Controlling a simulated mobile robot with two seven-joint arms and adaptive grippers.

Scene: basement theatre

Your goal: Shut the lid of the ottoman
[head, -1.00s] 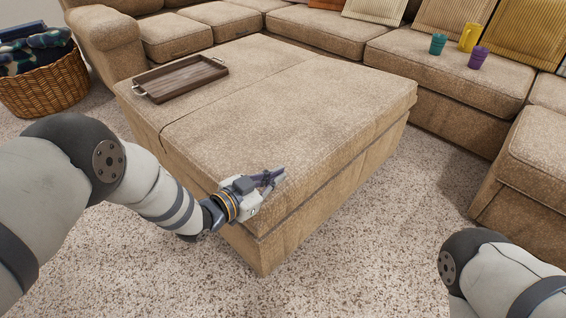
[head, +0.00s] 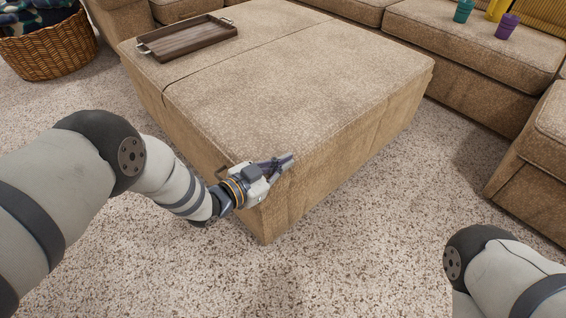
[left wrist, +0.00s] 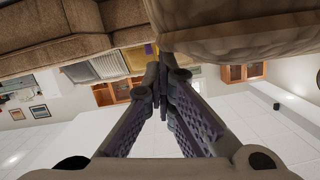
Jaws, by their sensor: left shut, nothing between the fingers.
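The beige ottoman (head: 345,155) stands in the middle of the head view. Its lid (head: 300,85) is the larger right part of the top, parted by a seam from the part that bears the tray. The lid lies flat, about level with that part, and I see no open gap along the front. My left gripper (head: 288,159) is shut and empty at the near corner, by the lid's front edge; I cannot tell if it touches. In the left wrist view the fingertips (left wrist: 161,78) meet just below beige upholstery (left wrist: 240,30). My right gripper is out of view.
A wooden tray (head: 186,42) lies on the ottoman's left part. A sectional sofa (head: 470,45) runs behind and to the right, with several cups on it. A wicker basket (head: 50,52) stands at the far left. The near carpet (head: 340,260) is clear.

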